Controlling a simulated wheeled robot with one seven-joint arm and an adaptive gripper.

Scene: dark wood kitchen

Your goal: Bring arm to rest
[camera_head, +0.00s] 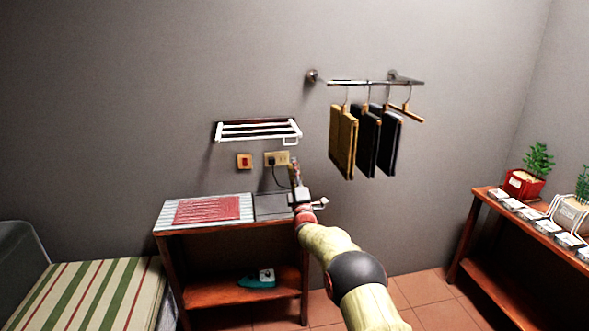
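My arm (335,245) reaches forward from the lower right, over the right end of a small wooden table. My gripper (305,192) is at its far end, in front of the grey wall and beside a dark flat panel (272,205) on the table. The gripper is small in the picture, and I cannot tell whether its fingers are open or shut. I see nothing clearly held in it. Whether it touches the table is not clear.
The table (235,222) carries a red mat (207,209); a teal iron (258,280) is on its lower shelf. Folded cloths (343,140) hang from a wall rail. A striped bed (90,290) is left; a shelf with plants (483,196) is right. Tiled floor (425,288) shows between.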

